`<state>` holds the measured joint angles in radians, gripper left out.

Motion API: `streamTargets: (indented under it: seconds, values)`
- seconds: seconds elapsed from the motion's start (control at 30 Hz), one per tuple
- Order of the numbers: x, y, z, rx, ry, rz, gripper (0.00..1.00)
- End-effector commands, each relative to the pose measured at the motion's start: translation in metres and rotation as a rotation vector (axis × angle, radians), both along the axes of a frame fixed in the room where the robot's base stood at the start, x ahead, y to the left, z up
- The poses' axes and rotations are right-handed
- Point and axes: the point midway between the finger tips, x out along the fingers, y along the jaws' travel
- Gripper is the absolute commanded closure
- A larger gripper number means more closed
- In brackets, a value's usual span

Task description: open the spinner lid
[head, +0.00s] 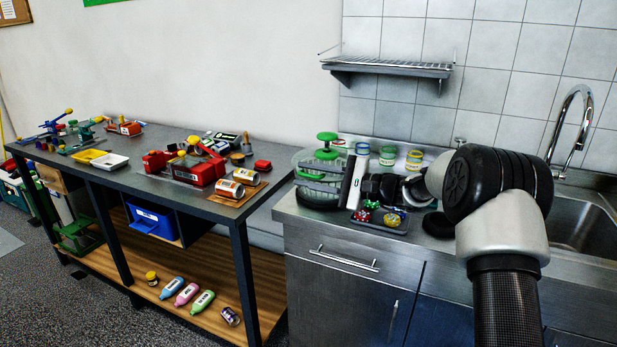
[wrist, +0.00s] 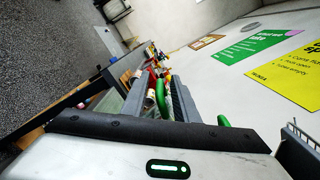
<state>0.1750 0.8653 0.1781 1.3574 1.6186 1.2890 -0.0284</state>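The spinner (head: 318,190) stands on the steel counter left of the sink. It has a clear bowl and a green knob (head: 327,137) on its lid, above a second green part (head: 327,154). The fingers hide part of the bowl. In the wrist view my gripper (wrist: 157,82) has its two grey fingers apart, with a green curved piece showing between them. I cannot tell whether the fingers touch the spinner.
Several colour-lidded jars (head: 388,156) stand behind my gripper. A dark tray (head: 378,226) with small red and yellow items lies in front. A rack (head: 388,67) hangs above; the sink (head: 585,225) is right. A workbench (head: 150,180) with tools and cans stands left.

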Motion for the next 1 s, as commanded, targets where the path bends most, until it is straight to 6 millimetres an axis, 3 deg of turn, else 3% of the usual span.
streamTargets:
  seconds: [0.17,0.3,0.33,0.6,1.0]
  values:
    - [0.000,0.000,0.000,0.000,0.000,0.000,0.75]
    - [0.000,0.000,0.000,-0.001,0.000,0.001,0.98]
    - [0.000,0.000,-0.001,-0.001,0.000,0.001,1.00]
    - [-0.001,0.000,-0.001,-0.001,0.007,0.002,1.00]
    - [0.000,-0.001,0.016,0.019,0.062,0.003,1.00]
